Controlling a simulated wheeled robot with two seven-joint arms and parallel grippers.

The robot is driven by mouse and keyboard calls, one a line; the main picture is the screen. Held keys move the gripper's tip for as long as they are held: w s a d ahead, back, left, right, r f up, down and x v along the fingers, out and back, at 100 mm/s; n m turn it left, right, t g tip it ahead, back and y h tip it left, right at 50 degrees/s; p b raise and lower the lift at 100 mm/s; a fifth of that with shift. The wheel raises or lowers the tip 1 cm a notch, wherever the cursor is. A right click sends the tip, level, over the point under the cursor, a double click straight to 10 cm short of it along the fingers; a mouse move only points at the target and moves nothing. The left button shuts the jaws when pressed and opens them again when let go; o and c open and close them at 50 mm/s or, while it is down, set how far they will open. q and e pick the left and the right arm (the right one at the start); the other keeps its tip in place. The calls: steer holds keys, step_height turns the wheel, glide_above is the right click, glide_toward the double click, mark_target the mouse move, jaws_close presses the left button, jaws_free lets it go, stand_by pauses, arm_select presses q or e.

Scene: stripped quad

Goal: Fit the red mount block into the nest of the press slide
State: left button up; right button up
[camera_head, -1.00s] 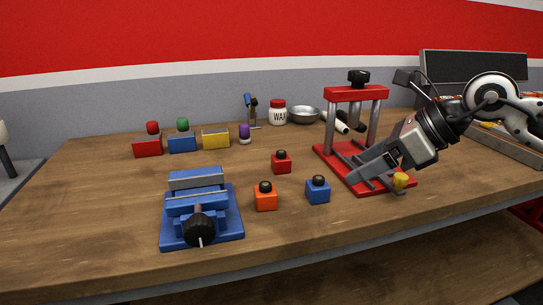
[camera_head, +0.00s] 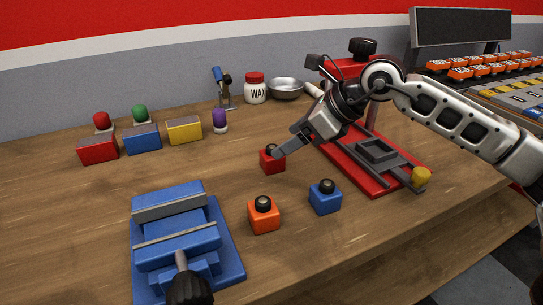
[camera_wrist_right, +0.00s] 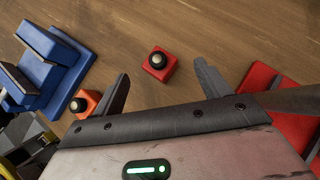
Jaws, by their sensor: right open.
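The red mount block (camera_head: 272,165), a small cube with a black round knob, stands upright on the table left of the press. My right gripper (camera_head: 283,150) is open at the block, its fingers partly covering the knob in the head view. In the right wrist view, the red block (camera_wrist_right: 160,65) lies ahead of and between the two spread fingers, apart from both. The press slide's nest (camera_head: 377,151) is a dark grey square frame on the red press base (camera_head: 352,168); it looks empty. A yellow knob (camera_head: 421,177) is at the slide's front end. My left gripper is not visible.
An orange block (camera_head: 263,218) and a blue block (camera_head: 326,199) stand in front of the red one. A blue vise (camera_head: 180,240) is at left front. Coloured boxes (camera_head: 142,139), a wax jar (camera_head: 255,90) and a bowl (camera_head: 286,88) stand behind.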

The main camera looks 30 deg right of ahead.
mark_target(272, 146)
steer(key=x, duration=0.3)
steer(key=p+x, duration=0.1)
steer(key=x, duration=0.3)
steer(key=shift+w+a, duration=0.2)
steer(key=shift+a, duration=0.15)
steer(key=shift+c, duration=0.4)
steer(key=c, duration=1)
steer(key=shift+c, duration=0.5)
steer(key=shift+r, duration=0.15)
